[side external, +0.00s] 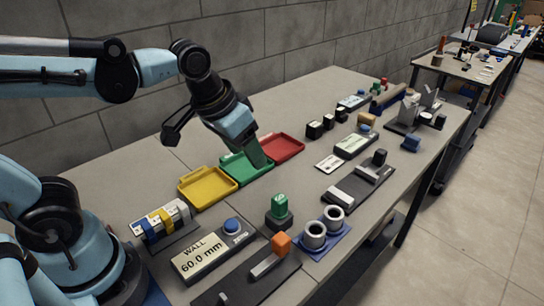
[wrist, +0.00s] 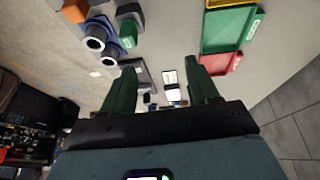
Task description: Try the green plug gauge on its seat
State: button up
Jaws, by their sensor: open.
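A green block with a white mark, which looks like the green plug gauge (side external: 279,205), stands upright on a small dark block (side external: 279,221) that may be its seat. In the wrist view the green block (wrist: 129,36) and the dark block (wrist: 129,11) show at the upper left. My gripper (side external: 259,155) is by the green tray, behind and left of the green block and well apart from it. In the wrist view its two green fingers (wrist: 162,90) are spread with nothing between them.
Yellow (side external: 207,187), green (side external: 238,172) and red (side external: 281,147) trays lie in a row at the back. A blue plate with two grey rings (side external: 315,235) and an orange block (side external: 282,244) are near the green block. A box reading 60.0 mm (side external: 205,258) stands left.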

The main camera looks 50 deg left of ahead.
aim_at(280, 198)
jog(key=w+d+g, duration=0.2)
jog(key=d+g, duration=0.1)
jog(key=d, duration=0.3)
jog(key=shift+w+f, duration=0.25)
jog(key=shift+f, duration=1.6)
jog(key=shift+w+f, duration=0.3)
jog(key=shift+f, duration=1.6)
jog(key=shift+w+f, duration=0.25)
jog(key=shift+f, duration=1.6)
grip_shut()
jog(key=shift+r, duration=3.05)
jog(key=w+d+r, duration=0.1)
jog(key=d+r, duration=0.3)
jog(key=d, duration=0.4)
jog(key=shift+w+d+r, duration=0.25)
